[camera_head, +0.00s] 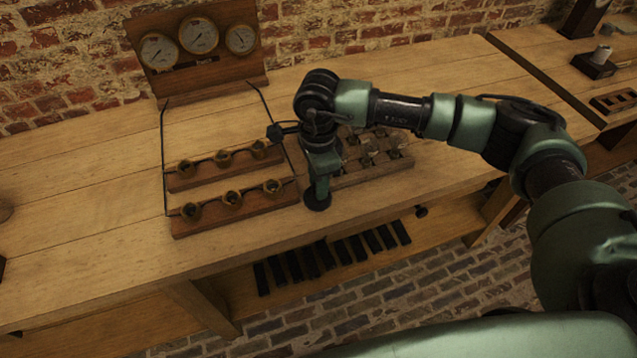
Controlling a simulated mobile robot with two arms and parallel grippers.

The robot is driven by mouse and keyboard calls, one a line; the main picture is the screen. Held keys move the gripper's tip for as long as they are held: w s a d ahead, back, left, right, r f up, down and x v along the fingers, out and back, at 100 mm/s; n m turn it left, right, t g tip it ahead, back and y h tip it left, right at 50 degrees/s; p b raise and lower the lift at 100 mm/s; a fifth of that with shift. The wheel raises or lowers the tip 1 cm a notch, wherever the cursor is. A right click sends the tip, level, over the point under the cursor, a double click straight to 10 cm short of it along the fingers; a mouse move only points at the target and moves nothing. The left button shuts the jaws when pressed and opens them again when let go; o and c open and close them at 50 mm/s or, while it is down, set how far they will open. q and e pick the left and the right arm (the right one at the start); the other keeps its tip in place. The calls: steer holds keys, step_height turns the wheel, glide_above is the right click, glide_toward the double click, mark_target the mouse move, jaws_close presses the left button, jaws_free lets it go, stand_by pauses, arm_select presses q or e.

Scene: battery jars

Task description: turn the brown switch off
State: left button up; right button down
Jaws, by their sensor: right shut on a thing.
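My right gripper (318,190) points down at the right end of the front wooden rack, near the bench's front edge. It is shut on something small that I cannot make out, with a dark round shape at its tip. I cannot pick out a brown switch; the wrist and gripper hide part of the bench there. A brown wooden panel with three round gauges (200,38) stands against the wall, and thin dark wires run from it to the racks. My left gripper is not in view.
Two wooden racks with brass cups (232,198) lie left of my right gripper. A board with several small upright items (372,170) lies behind and right of it, partly hidden by my arm. Dark bars lie on the shelf below.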

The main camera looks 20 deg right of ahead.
steer(key=c, duration=1.1)
jaws_free()
steer(key=shift+c, duration=0.2)
step_height(320, 180, up, 8)
steer(key=shift+f+b, duration=0.1)
steer(key=shift+b, duration=0.55)
